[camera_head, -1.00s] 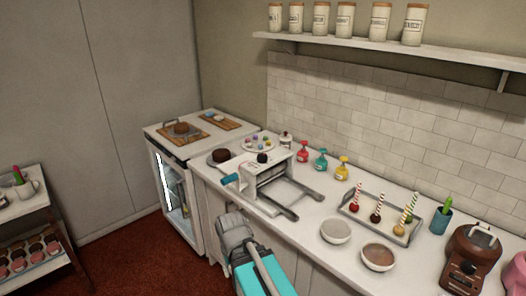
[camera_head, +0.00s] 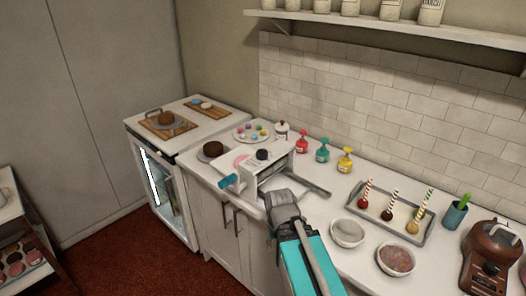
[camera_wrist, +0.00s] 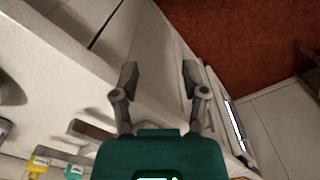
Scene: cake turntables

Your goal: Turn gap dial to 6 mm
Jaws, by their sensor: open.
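The white sheeter (camera_head: 268,176) stands on the counter, with a teal handle (camera_head: 228,181) on its left side and a dark round knob (camera_head: 262,155) on top. The knob looks like the gap dial, but its markings are too small to read. My gripper (camera_head: 281,198) is in front of the sheeter's right part and hides some of it. In the wrist view my gripper (camera_wrist: 159,78) is open, with nothing between its two fingers. The dial cannot be made out in the wrist view.
A chocolate cake (camera_head: 212,149) and a plate of coloured balls (camera_head: 253,131) are behind and left of the sheeter. Red, teal and yellow bottles (camera_head: 345,160) stand behind it. Bowls (camera_head: 347,233) and a tray of treats (camera_head: 428,236) are to the right.

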